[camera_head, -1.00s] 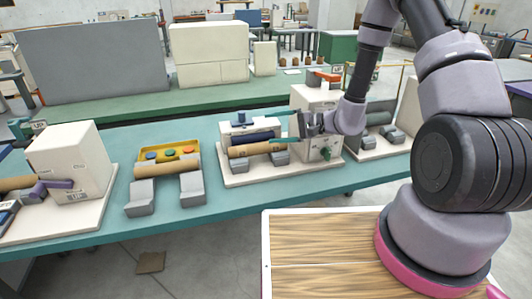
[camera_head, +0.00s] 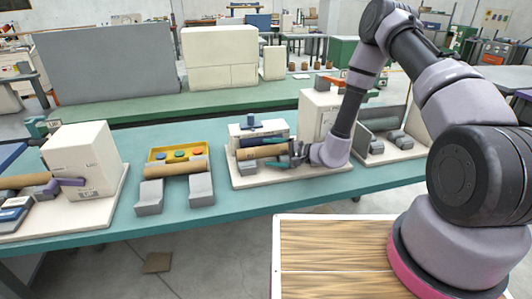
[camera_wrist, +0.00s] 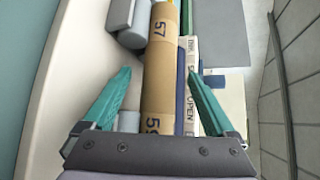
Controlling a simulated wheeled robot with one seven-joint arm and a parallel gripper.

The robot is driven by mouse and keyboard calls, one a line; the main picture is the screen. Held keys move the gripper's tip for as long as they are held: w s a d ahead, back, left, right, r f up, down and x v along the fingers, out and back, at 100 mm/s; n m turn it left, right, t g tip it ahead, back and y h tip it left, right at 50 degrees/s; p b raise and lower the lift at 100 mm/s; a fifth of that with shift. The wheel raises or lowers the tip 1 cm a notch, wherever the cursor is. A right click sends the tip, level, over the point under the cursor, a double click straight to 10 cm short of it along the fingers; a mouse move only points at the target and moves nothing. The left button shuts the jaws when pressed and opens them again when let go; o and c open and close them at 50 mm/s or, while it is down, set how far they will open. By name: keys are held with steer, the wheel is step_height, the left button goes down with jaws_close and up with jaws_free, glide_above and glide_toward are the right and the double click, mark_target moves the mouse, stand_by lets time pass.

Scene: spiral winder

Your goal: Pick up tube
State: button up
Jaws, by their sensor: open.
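A brown cardboard tube (camera_wrist: 161,75) with printed numbers lies on the winder in the wrist view. It also shows in the head view (camera_head: 262,151), lying across the front of the white machine. My gripper (camera_wrist: 155,85) is open, with one teal finger on each side of the tube and the tube running between them. No finger visibly touches it. In the head view my gripper (camera_head: 290,154) is at the tube's right end and hides that end. A second tube (camera_head: 172,169) rests on two grey supports to the left.
The winder's white base plate (camera_head: 245,181) sits on the teal table (camera_head: 120,229). A yellow tray (camera_head: 180,153) with coloured buttons stands behind the second tube. A white boxy machine (camera_head: 82,160) is at left. A wooden-topped surface (camera_head: 330,250) is near my base.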

mark_target(269, 152)
steer(key=x, duration=0.3)
steer(key=shift+a, duration=0.2)
steer(key=shift+c, duration=0.3)
jaws_close()
